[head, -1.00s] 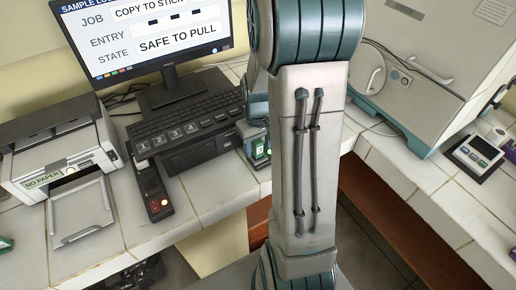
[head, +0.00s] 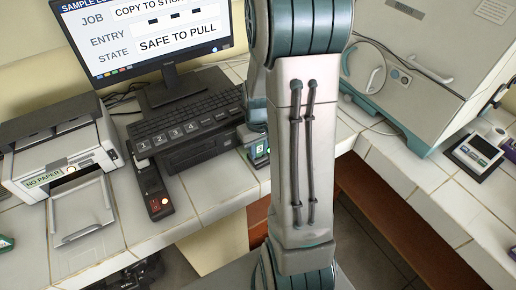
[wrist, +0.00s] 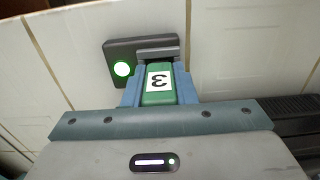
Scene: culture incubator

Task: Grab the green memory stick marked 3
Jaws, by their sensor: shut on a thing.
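The green memory stick (wrist: 158,96) has a white label with a 3, which appears upside down in the wrist view. My gripper (wrist: 158,92) is shut on it, with a blue finger on each side. The stick's far end meets a grey bar on a small dark dock (wrist: 112,51) with a lit green light. I cannot tell whether its plug is inside the dock. In the head view the green stick (head: 261,150) shows only in part, because my arm hides most of the gripper and dock.
A monitor (head: 146,40) reads "SAFE TO PULL". A keyboard (head: 190,118), a dark device with a lit button (head: 157,196) and a printer (head: 62,150) marked "NO PAPER" stand left on the tiled bench. A large white cabinet (head: 430,60) stands right.

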